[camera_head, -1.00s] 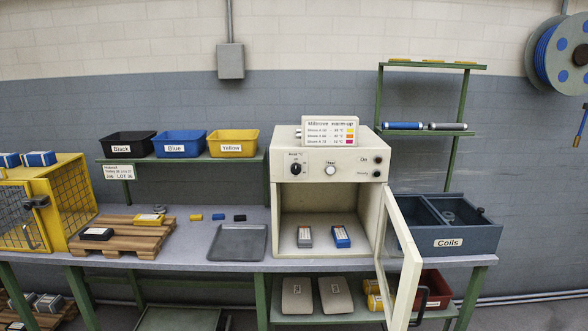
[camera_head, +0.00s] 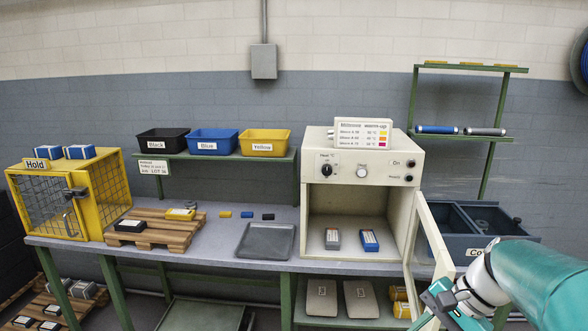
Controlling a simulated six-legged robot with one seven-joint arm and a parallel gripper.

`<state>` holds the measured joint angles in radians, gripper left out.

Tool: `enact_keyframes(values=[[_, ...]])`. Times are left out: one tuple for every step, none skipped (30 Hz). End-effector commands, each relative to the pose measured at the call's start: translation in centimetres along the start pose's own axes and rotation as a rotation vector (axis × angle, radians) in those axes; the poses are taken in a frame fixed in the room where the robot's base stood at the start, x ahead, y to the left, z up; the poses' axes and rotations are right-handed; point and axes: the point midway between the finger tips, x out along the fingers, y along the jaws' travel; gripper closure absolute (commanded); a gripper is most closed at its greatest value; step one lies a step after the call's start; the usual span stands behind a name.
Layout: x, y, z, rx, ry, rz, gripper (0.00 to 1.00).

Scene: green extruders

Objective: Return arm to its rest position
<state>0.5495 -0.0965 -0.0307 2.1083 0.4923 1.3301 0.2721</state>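My gripper (camera_head: 432,306) shows at the lower right of the head view, at the end of my teal and white arm. It is in front of the lower part of the oven door (camera_head: 432,232), overlapping it in the picture. I cannot tell whether it touches the door or whether its fingers are open or shut. No held object shows. The cream oven (camera_head: 310,185) stands on the bench with its door swung open to the right.
The bench has a grey tray (camera_head: 265,241), a wooden pallet (camera_head: 152,229) and a yellow mesh cage (camera_head: 110,190). Black, blue and yellow bins (camera_head: 212,143) stand on a shelf. The coils box (camera_head: 447,244) is right of the oven, partly hidden by my arm.

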Motion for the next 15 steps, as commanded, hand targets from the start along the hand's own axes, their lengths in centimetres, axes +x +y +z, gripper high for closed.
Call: enact_keyframes(values=[[0.3,-0.4,1.9,-0.09,0.043,0.033,0.71],[0.5,-0.4,2.7,-0.143,0.071,0.052,0.71],[0.7,-0.5,3.9,-0.212,0.107,0.077,0.71],[0.9,-0.5,4.7,-0.266,0.134,0.094,0.71],[1.1,-0.5,5.4,-0.319,0.162,0.11,0.71],[1.3,-0.4,6.4,-0.392,0.198,0.131,0.71],[1.4,-0.3,7.1,-0.446,0.225,0.147,0.71],[1.5,-0.3,7.8,-0.501,0.253,0.161,0.71],[1.6,-0.2,8.7,-0.576,0.291,0.178,0.71],[1.7,-0.1,9.3,-0.631,0.319,0.189,0.71],[1.8,0.0,10.0,-0.687,0.346,0.2,0.71],[1.9,0.1,10.8,-0.761,0.383,0.213,0.71],[2.0,0.2,11.3,-0.814,0.411,0.222,0.71],[2.0,0.3,11.8,-0.864,0.436,0.229,0.71],[2.1,0.4,12.3,-0.926,0.467,0.238,0.71]])
